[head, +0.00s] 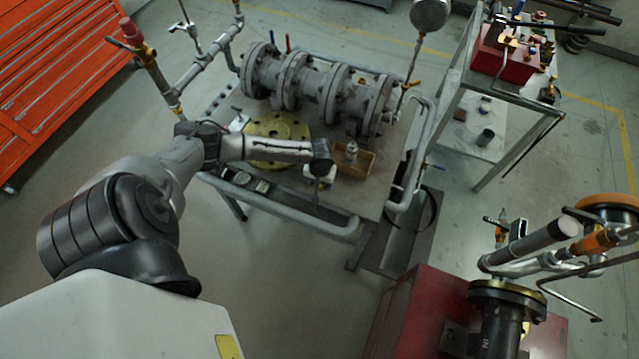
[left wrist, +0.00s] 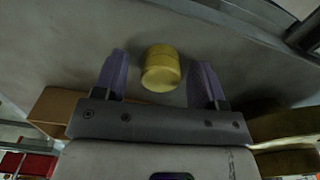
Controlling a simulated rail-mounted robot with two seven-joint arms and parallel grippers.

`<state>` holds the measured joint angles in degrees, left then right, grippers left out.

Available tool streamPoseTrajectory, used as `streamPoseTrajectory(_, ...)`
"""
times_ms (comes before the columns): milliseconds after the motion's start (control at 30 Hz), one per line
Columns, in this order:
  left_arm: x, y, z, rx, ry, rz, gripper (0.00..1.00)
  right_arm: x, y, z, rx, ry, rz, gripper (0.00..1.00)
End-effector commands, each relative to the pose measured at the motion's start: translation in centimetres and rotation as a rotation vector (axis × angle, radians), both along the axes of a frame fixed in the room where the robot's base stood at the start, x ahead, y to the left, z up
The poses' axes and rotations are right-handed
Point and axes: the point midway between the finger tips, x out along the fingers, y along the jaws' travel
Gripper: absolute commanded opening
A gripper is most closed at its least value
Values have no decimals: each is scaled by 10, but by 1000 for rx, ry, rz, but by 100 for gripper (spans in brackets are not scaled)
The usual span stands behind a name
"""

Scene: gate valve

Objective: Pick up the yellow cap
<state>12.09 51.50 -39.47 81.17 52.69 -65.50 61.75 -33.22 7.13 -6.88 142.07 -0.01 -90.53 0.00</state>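The yellow cap (left wrist: 161,70) is a short round piece. It shows in the left wrist view just beyond my left gripper (left wrist: 161,62), between its two purple fingers. The fingers are spread, with a gap on each side of the cap. In the head view my left gripper (head: 320,172) hangs over the front of the work table (head: 325,135), beside a small wooden box. I cannot make out the cap in the head view. My right gripper is not in view.
A yellow flange (head: 277,128) lies on the table behind my left forearm. A wooden box (head: 366,166) holds a small bottle (head: 351,151). The gate valve pipe assembly (head: 320,88) fills the table's back. An orange cabinet (head: 55,65) stands left.

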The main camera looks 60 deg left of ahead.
Motion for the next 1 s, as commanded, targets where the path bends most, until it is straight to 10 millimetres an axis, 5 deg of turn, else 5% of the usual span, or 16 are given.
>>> streamPoseTrajectory(500, 0, 0, 0, 0, 0, 0, 16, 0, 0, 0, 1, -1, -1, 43)
streamPoseTrajectory(800, 0, 0, 3, 0, 0, 0, 16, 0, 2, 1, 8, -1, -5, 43)
streamPoseTrajectory(1000, 0, 1, 23, 1, -1, -2, 16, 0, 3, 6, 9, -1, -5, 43)
